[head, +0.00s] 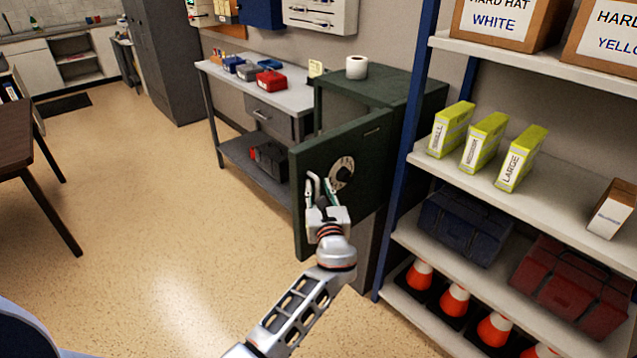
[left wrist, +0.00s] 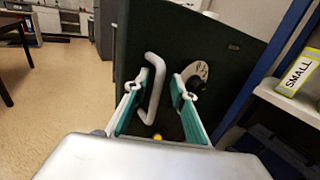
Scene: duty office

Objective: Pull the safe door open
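The dark green safe (head: 413,97) stands between the workbench and the shelf rack. Its door (head: 360,190) stands ajar, its left edge swung out from the body; it also fills much of the left wrist view (left wrist: 215,45). The door has a round pale dial (head: 341,173) and a pale bar handle (left wrist: 155,70). My left gripper (head: 321,192) is at the door's outer face. In the left wrist view, its green-padded fingers (left wrist: 161,92) are apart, with the handle between them, nearer the left finger. Contact with the handle is unclear. My right gripper is not in view.
A shelf rack (head: 540,180) with boxes and toolboxes stands close on the right, traffic cones (head: 455,300) at its bottom. A workbench (head: 290,97) stands behind the door. A paper roll (head: 356,67) sits on the safe. Open floor (head: 150,210) lies left.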

